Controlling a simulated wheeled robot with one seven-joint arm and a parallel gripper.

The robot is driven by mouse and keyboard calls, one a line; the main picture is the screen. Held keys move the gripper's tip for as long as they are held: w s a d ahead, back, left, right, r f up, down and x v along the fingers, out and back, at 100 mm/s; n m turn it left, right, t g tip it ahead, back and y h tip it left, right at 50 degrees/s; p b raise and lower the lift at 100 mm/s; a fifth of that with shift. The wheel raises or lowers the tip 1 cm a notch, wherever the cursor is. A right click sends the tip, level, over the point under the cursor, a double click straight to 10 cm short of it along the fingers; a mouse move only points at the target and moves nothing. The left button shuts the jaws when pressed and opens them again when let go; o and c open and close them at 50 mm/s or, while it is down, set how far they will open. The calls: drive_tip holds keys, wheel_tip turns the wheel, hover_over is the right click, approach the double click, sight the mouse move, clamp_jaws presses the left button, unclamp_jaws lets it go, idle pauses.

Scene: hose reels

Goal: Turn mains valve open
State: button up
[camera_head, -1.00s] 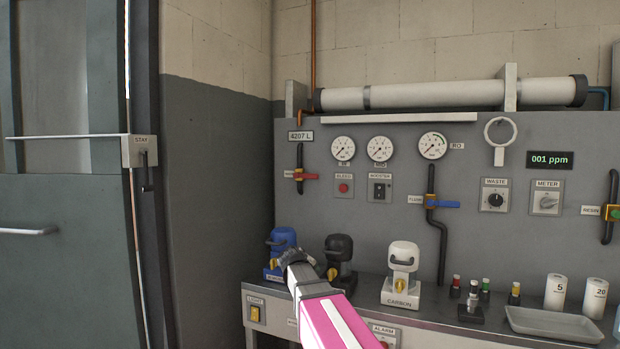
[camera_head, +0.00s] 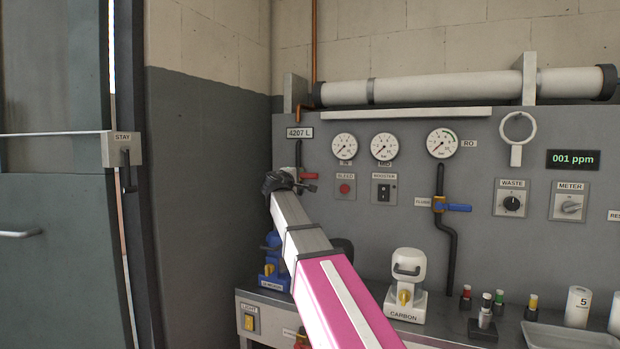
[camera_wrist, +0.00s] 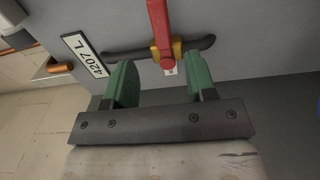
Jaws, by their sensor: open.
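The mains valve has a red lever handle (camera_head: 309,176) on a dark vertical pipe below the 4207 L label. The lever points right, across the pipe. In the wrist view the red handle (camera_wrist: 159,28) meets a yellow hub (camera_wrist: 177,49) on the dark pipe (camera_wrist: 203,44). My gripper (camera_head: 291,183) is at the valve in the head view and hides its hub and the pipe's lower part. In the wrist view my gripper (camera_wrist: 163,76) is open. Its green fingers are apart, with the hub end of the handle ahead of the gap; I see no grip on it.
A blue-handled valve (camera_head: 452,207) is further right on the grey panel. Gauges (camera_head: 384,147) and a booster switch (camera_head: 384,190) are nearby. Blue (camera_head: 272,262) and white carbon (camera_head: 405,286) pump units stand on the bench below. A grey door (camera_head: 55,250) is at left.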

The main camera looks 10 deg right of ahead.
sight(308, 176)
drive_tip(key=x, duration=1)
clamp_jaws()
